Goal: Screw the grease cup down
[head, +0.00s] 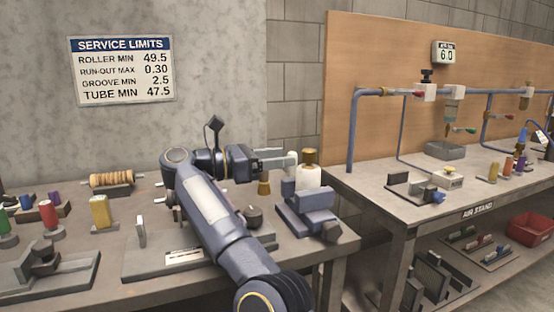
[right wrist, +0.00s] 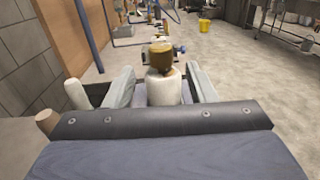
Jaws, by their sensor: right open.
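A brass-coloured cap (head: 309,157), which looks like the grease cup, sits on top of a white cylinder (head: 308,177) at the right end of the left bench. In the right wrist view the brass cap (right wrist: 160,55) and white cylinder (right wrist: 163,92) stand upright in line with the space between my fingers. My right gripper (head: 284,160) is open, just left of the cap in the head view, with a finger overlapping the cylinder's edge. I cannot tell whether it touches. The cap's threads are hidden. My left gripper is not in view.
A blue-grey block fixture (head: 308,207) stands by the cylinder near the bench's right edge. A smaller brass piece (head: 264,187) shows below my gripper. Coloured rollers (head: 100,212) stand at the left. A second bench (head: 380,192) with blue piping (head: 352,130) lies to the right.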

